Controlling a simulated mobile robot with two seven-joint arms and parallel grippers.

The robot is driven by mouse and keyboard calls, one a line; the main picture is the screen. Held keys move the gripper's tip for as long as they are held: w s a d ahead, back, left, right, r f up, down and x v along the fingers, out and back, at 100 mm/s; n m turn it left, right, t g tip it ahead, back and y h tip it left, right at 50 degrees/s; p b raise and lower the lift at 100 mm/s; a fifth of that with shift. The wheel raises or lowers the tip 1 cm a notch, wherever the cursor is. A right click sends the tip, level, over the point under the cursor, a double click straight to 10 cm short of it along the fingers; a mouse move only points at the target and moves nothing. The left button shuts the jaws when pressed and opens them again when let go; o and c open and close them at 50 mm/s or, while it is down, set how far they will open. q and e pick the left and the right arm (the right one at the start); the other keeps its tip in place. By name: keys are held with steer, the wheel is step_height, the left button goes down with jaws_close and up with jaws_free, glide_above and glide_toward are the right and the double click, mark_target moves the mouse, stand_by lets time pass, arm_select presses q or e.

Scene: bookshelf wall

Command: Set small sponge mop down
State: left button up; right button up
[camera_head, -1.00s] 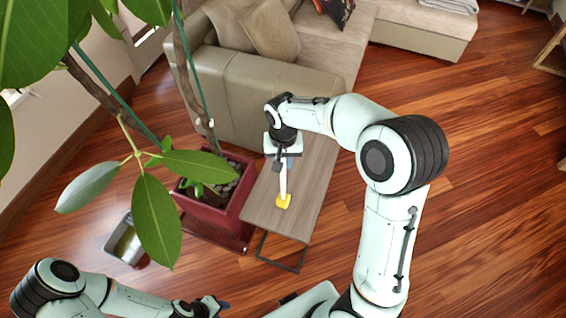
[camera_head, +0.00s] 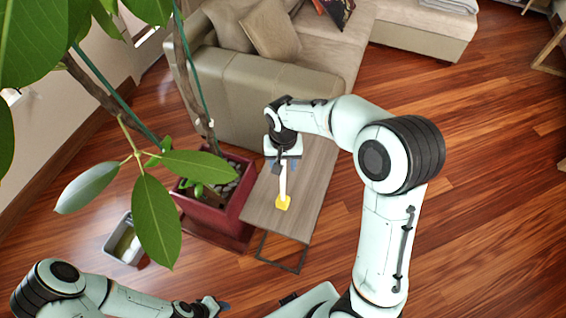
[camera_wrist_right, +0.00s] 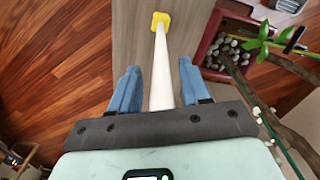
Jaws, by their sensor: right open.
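The small sponge mop has a white handle (camera_head: 283,184) and a yellow sponge head (camera_head: 283,203). The sponge is over the near part of a narrow wood-grain table (camera_head: 307,185). My right gripper (camera_head: 281,167) is above the table, at the handle's other end. In the right wrist view, its blue fingers (camera_wrist_right: 160,68) are open, one on each side of the white handle (camera_wrist_right: 162,75), with gaps showing. The sponge (camera_wrist_right: 161,20) is beyond the fingertips. I cannot tell whether the handle lies flat or tilts up. My left gripper (camera_head: 218,306) is low in the head view, away from the table.
A red planter (camera_head: 215,208) with a tall plant stands close left of the table. A beige sofa (camera_head: 240,95) is behind it. A grey bin (camera_head: 125,240) is on the floor at left. Wooden floor (camera_head: 480,200) is clear at right.

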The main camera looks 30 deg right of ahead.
step_height(320, 180, up, 12)
steer(key=shift+f+p, duration=0.1)
steer(key=shift+p, duration=0.3)
arm_select(q)
steer(key=shift+w+r, duration=0.6)
